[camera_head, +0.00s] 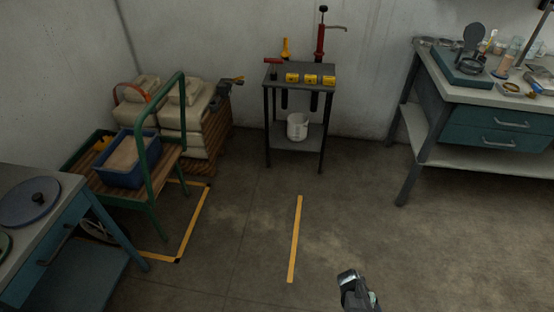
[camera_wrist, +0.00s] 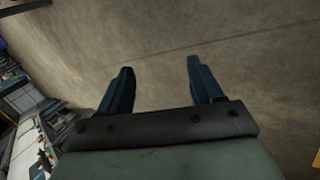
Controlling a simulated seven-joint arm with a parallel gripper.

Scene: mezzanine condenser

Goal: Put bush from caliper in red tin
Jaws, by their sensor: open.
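My gripper (camera_head: 350,276) shows at the bottom of the head view, over bare floor and well away from the benches. In the wrist view my gripper (camera_wrist: 160,68) has its two dark blue fingers spread apart with nothing between them, facing the concrete floor. I cannot make out a bush, a caliper or a red tin in either view. Small items on the right-hand bench (camera_head: 455,158) are too small to name with certainty.
A small dark stand (camera_head: 293,80) with yellow boxes and a red pump is at the back wall. A green-framed cart (camera_head: 153,190) with a blue bin (camera_head: 125,175) stands left, beside stacked sacks. A blue bench (camera_head: 45,255) fills the lower left corner. The middle floor is clear, with yellow tape lines.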

